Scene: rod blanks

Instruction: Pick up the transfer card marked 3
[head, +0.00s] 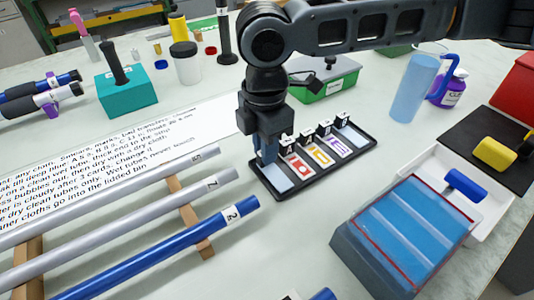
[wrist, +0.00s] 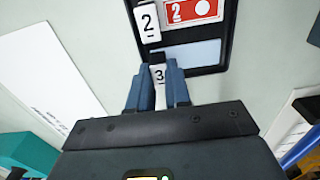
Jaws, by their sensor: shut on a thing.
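A black tray (head: 318,176) holds a row of coloured cards with white number tags along its back edge. My gripper (head: 266,150) points down at the tray's left end. In the wrist view my gripper (wrist: 157,85) is shut on the white tab of the transfer card marked 3 (wrist: 159,74); the fingers hide the tab's sides. A plain pale blue panel (wrist: 185,52) lies beside the tab; I cannot tell whether it is the card's face or the tray's bed.
Grey and blue rods (head: 165,248) lie on wooden supports at the left. A blue-lidded box (head: 400,235) and a white tray (head: 480,205) stand at the right. A green box (head: 325,82) is behind the card tray. A printed sheet (head: 100,150) lies at the left.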

